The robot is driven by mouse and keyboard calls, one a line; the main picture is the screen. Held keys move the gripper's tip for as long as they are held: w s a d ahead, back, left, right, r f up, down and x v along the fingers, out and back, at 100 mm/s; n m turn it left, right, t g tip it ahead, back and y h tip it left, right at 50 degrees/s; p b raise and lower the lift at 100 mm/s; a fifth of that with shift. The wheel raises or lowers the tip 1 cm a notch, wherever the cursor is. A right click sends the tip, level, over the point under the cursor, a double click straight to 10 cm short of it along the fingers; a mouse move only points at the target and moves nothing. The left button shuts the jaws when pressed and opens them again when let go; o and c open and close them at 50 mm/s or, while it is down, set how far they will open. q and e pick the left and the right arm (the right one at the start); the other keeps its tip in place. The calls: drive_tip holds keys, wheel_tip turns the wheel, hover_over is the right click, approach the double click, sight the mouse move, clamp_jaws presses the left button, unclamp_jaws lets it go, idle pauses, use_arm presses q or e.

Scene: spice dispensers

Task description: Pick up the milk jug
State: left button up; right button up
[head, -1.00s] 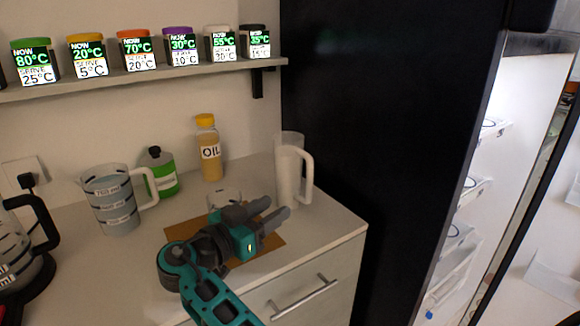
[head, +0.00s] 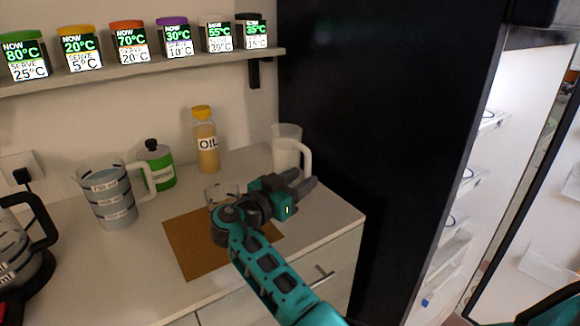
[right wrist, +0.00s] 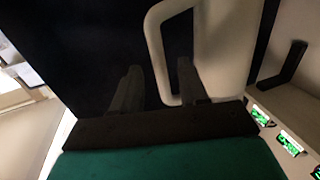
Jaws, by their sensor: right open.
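The milk jug (head: 286,150), white with a handle on its right side, stands upright on the counter by the dark fridge side. My right gripper (head: 306,180) is open and empty, just in front of the jug's handle and low beside it. In the right wrist view, the jug body (right wrist: 228,50) is at the upper right. Its handle shows between the two open fingers of my right gripper (right wrist: 158,70), with one finger overlapping the handle opening. I cannot tell whether they touch. My left gripper is not in view.
A measuring jug (head: 112,195), a green bottle (head: 160,170), an oil bottle (head: 206,150) and a clear glass (head: 216,192) stand to the left. A brown board (head: 192,250) lies in front. A shelf (head: 140,68) with several spice dispensers hangs above. The fridge side (head: 380,130) bounds the right.

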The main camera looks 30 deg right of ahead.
sight(305, 176)
drive_tip(key=x, duration=0.3)
drive_tip(key=shift+d, duration=0.15)
clamp_jaws()
idle(1.1)
drive_tip(key=shift+r, duration=0.15)
